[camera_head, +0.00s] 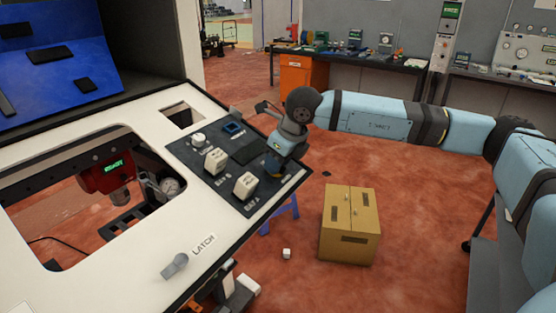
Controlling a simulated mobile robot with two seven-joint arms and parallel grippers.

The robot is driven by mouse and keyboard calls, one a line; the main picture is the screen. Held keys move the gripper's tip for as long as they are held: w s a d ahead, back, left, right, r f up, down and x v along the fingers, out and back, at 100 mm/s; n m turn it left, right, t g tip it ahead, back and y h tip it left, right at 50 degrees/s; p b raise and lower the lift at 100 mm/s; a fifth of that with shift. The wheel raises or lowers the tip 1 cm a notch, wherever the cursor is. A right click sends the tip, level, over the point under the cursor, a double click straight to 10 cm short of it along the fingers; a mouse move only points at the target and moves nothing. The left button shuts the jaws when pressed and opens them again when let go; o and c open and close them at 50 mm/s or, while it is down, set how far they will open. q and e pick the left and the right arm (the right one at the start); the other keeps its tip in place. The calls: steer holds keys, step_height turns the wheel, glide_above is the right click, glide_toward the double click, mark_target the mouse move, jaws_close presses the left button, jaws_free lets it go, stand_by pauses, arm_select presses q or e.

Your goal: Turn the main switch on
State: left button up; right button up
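A dark control panel (193,164) is set in the white console top. It carries a round light knob (198,139), a small blue-edged square piece (233,129) and two pale block-shaped switches, an upper one (215,161) and a lower one (245,185). I cannot read which control is the main switch. My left gripper is not in view.
The white console (110,235) has a grey lever (175,265) marked LATCH and an opening with a red device (106,174) and a gauge. A cardboard box (350,222) and a small white cube (286,253) are on the red floor. A workbench (370,60) stands behind.

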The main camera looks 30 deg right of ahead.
jaws_close()
